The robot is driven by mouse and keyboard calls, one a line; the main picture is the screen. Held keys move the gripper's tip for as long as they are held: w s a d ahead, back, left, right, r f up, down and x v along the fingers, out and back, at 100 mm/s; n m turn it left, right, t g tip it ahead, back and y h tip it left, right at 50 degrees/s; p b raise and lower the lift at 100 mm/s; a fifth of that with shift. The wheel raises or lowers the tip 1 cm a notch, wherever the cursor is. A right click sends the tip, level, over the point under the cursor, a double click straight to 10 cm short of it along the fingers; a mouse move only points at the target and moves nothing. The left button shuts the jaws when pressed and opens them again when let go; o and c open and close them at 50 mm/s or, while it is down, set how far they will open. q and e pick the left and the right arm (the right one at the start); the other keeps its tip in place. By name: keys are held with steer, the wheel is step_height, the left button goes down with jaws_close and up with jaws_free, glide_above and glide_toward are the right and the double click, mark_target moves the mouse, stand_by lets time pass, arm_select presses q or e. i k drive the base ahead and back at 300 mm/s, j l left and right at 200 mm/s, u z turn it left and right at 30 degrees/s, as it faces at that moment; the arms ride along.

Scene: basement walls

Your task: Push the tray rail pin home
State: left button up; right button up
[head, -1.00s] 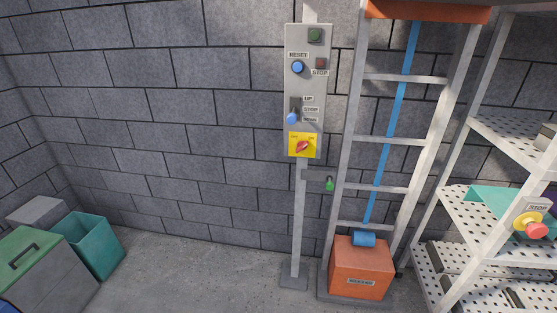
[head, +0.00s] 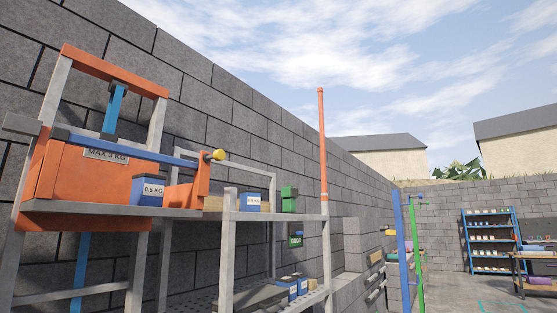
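An orange lift tray (head: 60,175) marked MAX 3 KG hangs in its frame at the left. A blue rail (head: 130,145) runs across its front, sloping slightly down to the right in the picture. A yellow knob (head: 218,154) on a short dark end sits at the rail's right end, by the top of an orange upright (head: 202,180). It looks like the rail pin's head; how deep the pin sits cannot be told. A blue weight (head: 147,192) marked 0.5 KG stands at the tray, behind or below the rail. Neither gripper is in view.
A metal shelf rack (head: 228,250) adjoins the tray at right, bearing another blue weight (head: 250,203), green blocks (head: 289,200) and small boxes lower down. An orange pole (head: 322,150) rises at its corner. Open yard with a blue shelf (head: 487,240) lies far right.

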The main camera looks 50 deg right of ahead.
mark_target(218, 155)
steer(key=z, duration=1.15)
